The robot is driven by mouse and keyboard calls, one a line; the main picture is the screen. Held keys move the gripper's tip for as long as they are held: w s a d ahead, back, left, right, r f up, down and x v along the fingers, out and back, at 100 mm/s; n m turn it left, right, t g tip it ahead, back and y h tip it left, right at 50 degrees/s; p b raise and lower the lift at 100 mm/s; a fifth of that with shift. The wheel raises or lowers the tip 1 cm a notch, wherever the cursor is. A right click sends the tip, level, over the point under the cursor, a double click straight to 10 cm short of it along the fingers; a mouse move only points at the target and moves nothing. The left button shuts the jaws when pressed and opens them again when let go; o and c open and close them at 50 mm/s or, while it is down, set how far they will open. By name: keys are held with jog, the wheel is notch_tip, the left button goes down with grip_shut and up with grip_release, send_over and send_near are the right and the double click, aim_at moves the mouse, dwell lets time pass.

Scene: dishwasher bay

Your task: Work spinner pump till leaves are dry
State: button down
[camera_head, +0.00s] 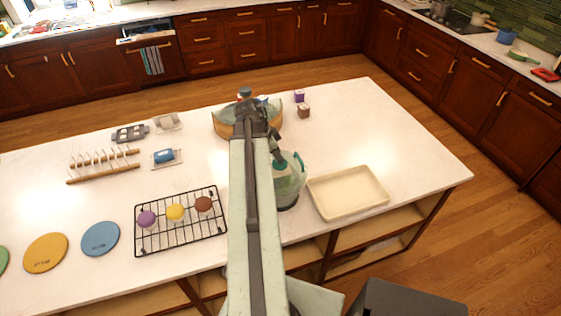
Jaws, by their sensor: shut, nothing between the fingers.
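The salad spinner (289,186) is a translucent green bowl on the white island, just right of my arm. My arm hides its left side, and I cannot make out its pump or any leaves inside. My gripper (280,162) is small and dark, angled down at the spinner's upper left edge. It is shut with nothing in it. I cannot tell whether it touches the spinner.
A cream tray (347,192) lies close right of the spinner. The island's far right top is clear.

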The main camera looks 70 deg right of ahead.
jog(key=shift+r+p, duration=2)
jog(key=shift+r, duration=0.15)
notch_tip(320, 180, up, 6)
jog(key=p, duration=0.6)
